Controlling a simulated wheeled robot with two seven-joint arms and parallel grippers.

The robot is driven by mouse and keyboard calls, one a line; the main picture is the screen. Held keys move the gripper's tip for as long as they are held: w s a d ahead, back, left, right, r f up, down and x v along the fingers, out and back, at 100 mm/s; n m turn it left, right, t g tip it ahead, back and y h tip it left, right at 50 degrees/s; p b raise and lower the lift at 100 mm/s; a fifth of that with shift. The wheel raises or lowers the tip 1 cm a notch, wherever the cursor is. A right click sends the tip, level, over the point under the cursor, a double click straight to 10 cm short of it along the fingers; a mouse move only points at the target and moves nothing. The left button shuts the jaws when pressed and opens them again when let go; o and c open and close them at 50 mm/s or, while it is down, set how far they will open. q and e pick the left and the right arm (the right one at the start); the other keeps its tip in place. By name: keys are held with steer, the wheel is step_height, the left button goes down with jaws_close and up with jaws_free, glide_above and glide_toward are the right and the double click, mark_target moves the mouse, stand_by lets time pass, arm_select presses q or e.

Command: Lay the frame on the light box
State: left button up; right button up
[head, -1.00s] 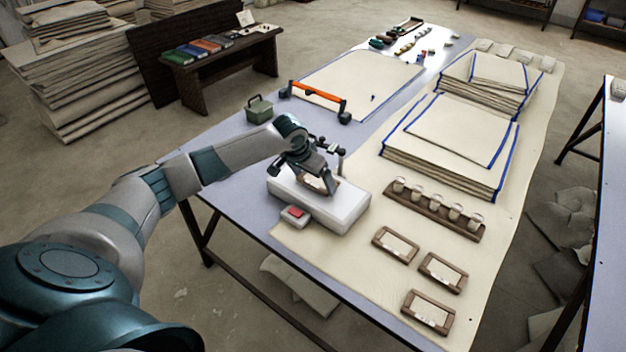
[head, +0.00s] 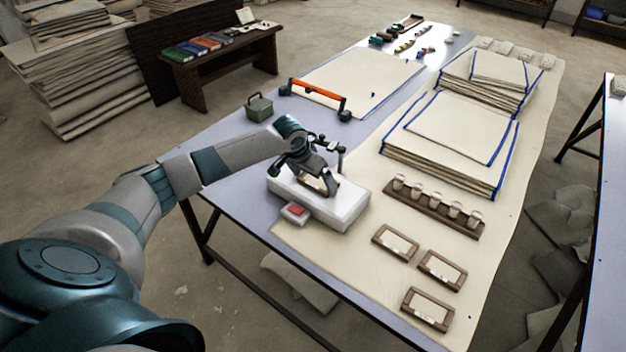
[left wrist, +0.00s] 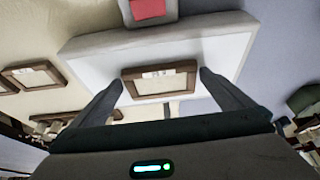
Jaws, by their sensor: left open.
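A white light box (head: 345,207) stands on the near left part of the table. A small wooden frame (head: 331,187) with a pale centre lies on its top, partly hidden by my left gripper (head: 318,180) in the head view. In the left wrist view the frame (left wrist: 160,83) shows whole on the white top of the light box (left wrist: 222,62). My left gripper (left wrist: 158,84) is open, with one finger on each side of the frame; gaps show beside both ends. My right gripper is not in view.
A block with a red top (head: 295,213) sits at the light box's near side. Several similar frames (head: 427,309) lie to the right. A rack of small jars (head: 433,208) stands behind them. A green tin (head: 259,109) and an orange-handled bar (head: 318,97) are farther back.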

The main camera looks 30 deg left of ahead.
arm_select(q)
steer(key=shift+s+r, duration=0.15)
steer(key=shift+r, duration=0.2)
steer(key=b+v, duration=0.1)
steer(key=v, duration=1)
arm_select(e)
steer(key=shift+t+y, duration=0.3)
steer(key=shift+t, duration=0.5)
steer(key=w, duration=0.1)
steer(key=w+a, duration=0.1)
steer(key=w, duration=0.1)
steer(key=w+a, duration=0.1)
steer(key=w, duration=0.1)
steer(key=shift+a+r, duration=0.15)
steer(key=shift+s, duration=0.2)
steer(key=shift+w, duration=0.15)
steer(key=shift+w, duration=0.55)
